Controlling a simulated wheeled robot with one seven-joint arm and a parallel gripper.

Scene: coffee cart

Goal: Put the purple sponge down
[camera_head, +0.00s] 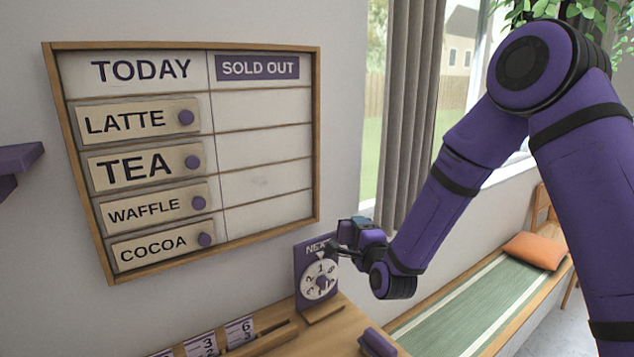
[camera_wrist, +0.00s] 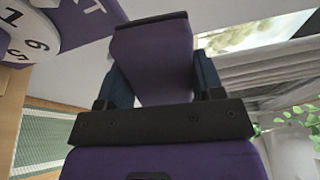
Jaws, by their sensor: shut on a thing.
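The purple sponge (camera_wrist: 152,58), a purple block with a dark strip along its far edge, is between the dark blue fingers of my gripper (camera_wrist: 163,80) in the wrist view. My gripper is shut on it. In the head view, my gripper (camera_head: 356,234) is in the air in front of the wall, beside the upper right of the number dial. There the sponge is too small and covered to make out clearly.
The purple "NEXT" dial stand (camera_head: 305,262) stands on the wooden counter (camera_head: 335,330), very close to my gripper. Number cards (camera_head: 240,330) stand in a wooden holder. The menu board (camera_head: 262,185) hangs behind; a green-topped bench (camera_head: 480,305) is right.

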